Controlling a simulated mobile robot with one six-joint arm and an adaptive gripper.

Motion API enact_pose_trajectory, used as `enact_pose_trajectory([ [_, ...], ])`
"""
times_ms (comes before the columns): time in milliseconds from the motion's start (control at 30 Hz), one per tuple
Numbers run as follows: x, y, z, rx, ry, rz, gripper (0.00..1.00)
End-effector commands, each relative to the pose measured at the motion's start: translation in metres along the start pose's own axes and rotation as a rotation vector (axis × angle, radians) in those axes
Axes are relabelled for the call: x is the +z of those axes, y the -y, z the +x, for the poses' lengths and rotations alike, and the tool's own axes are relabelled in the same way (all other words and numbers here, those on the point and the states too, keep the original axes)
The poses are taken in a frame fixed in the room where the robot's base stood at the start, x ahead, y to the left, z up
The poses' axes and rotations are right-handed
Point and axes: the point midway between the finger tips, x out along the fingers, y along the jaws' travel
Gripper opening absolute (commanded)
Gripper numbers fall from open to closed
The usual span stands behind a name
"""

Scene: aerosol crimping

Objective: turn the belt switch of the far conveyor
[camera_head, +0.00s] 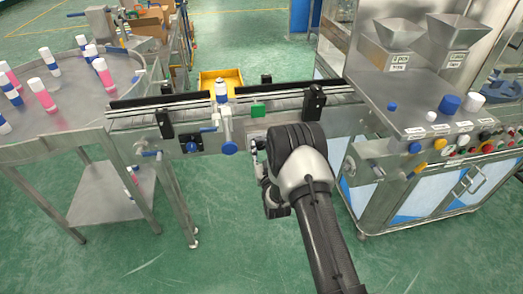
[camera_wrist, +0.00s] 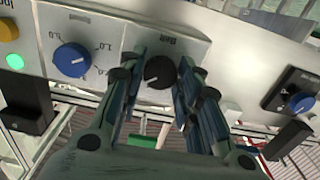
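The belt switch is a black round knob (camera_wrist: 160,71) with a light pointer mark, on a grey plate labelled "Belt", in the middle of the wrist view. My gripper (camera_wrist: 163,82) is open, with one dark finger on the left of the knob and one on the right. The fingers look close to the knob, with narrow gaps; I cannot tell whether either touches it. In the head view my gripper (camera_head: 262,172) is at the front of the conveyor (camera_head: 290,101), mostly hidden by my wrist, and the knob is hidden there.
Left of the knob are a blue dial (camera_wrist: 72,60), a green light (camera_wrist: 15,62) and a yellow button (camera_wrist: 8,31). A blue knob (camera_wrist: 300,103) sits to the right. A round table (camera_head: 60,110) with bottles stands left, a steel machine (camera_head: 410,110) right. The green floor in front is clear.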

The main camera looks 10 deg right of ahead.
Motion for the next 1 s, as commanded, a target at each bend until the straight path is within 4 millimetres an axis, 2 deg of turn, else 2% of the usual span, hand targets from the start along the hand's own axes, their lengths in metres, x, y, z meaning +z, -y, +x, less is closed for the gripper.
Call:
enact_pose_trajectory([
  [33, 0.0001, 0.0000, -0.0001, 0.000, 0.000, 0.000, 0.25],
  [333, 0.0003, 0.0000, -0.0002, 0.000, 0.000, 0.000, 0.05],
  [667, 0.0004, 0.0001, -0.0003, 0.000, 0.001, -0.046, 0.05],
  [1000, 0.0006, 0.0002, -0.0003, 0.000, 0.001, -0.280, 0.05],
])
